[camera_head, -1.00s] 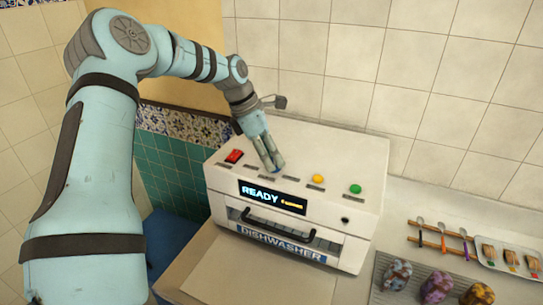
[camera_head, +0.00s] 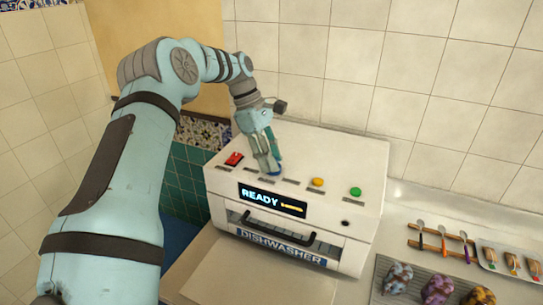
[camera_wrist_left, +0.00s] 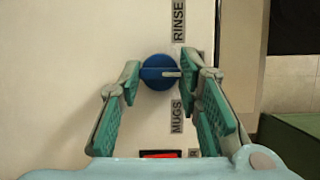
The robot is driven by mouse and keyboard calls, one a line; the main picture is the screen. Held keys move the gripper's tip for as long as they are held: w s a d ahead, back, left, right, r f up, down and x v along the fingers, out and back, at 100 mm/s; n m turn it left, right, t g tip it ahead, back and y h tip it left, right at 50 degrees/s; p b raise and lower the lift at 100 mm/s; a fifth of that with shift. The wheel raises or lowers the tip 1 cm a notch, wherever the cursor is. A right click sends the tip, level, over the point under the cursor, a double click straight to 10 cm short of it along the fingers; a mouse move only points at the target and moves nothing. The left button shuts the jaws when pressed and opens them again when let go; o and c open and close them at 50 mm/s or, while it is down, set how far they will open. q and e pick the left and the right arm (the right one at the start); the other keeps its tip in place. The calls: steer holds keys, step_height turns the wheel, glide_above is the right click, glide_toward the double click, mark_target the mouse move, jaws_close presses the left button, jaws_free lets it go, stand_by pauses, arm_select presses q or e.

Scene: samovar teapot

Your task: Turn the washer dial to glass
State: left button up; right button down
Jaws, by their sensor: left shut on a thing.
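The white dishwasher (camera_head: 345,180) stands on the counter, with a lit display (camera_head: 273,199) reading READY and small yellow text too blurred to read. In the left wrist view, the round blue dial (camera_wrist_left: 155,74) has a pale pointer directed to the right of the picture, between the labels RINSE (camera_wrist_left: 179,20) and MUGS (camera_wrist_left: 177,116). My left gripper (camera_head: 272,172) reaches down onto the dishwasher top and is shut on the dial, its teal fingers on either side. They mostly hide the dial in the head view. My right gripper is not in view.
A red switch (camera_head: 234,159), a yellow button (camera_head: 317,183) and a green button (camera_head: 355,192) are on the dishwasher top. The wall is close behind.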

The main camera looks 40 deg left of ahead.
arm_select(q)
steer(key=o, duration=1.1)
steer(key=shift+a, duration=0.1)
steer(key=shift+o, duration=0.2)
steer(key=w+v, duration=0.1)
steer(key=v, duration=0.6)
steer(key=shift+s+r, duration=0.25)
steer(key=shift+s, duration=0.3)
steer(key=shift+a, duration=0.15)
